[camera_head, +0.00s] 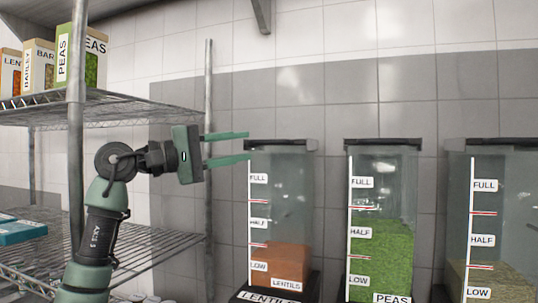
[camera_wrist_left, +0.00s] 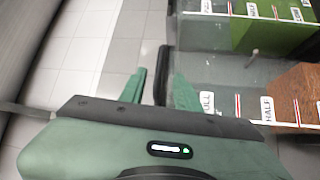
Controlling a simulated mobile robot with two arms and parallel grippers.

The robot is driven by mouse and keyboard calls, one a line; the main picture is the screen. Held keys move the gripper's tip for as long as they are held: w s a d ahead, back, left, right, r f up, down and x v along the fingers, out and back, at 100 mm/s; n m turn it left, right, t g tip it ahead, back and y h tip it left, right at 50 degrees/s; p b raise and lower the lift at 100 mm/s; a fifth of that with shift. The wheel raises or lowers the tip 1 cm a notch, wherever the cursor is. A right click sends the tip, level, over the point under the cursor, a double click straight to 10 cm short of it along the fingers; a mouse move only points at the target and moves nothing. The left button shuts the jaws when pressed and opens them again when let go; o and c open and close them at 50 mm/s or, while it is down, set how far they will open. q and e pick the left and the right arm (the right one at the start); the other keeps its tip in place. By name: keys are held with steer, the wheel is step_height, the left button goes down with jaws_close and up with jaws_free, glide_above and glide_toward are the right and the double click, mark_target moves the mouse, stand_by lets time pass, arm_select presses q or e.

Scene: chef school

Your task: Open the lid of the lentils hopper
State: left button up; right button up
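The lentils hopper (camera_head: 280,205) is a clear upright bin with orange lentils up to a little above the LOW label. Its dark lid (camera_head: 283,145) lies flat and closed on top. My left gripper (camera_head: 249,145) is at the lid's left edge, fingers pointing right and spread apart, one above the lid's height and one below. In the left wrist view, the dark lid edge (camera_wrist_left: 164,62) shows between the two open fingers (camera_wrist_left: 158,74); I cannot tell whether they touch it. The hopper's clear wall (camera_wrist_left: 226,75) is right of them there. My right gripper is not in view.
A peas hopper (camera_head: 383,215) and another hopper (camera_head: 497,225) stand to the right, with lids closed. A tiled wall is behind.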

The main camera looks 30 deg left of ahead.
mark_target(267, 142)
arm_select(q)
steer(key=p+x, duration=0.3)
steer(key=x, duration=0.4)
steer(key=shift+s+d+r, duration=0.1)
steer(key=shift+d+r, duration=0.05)
steer(key=shift+w, duration=0.4)
steer(key=shift+c, duration=0.9)
steer(key=shift+d, duration=0.1)
jaws_close()
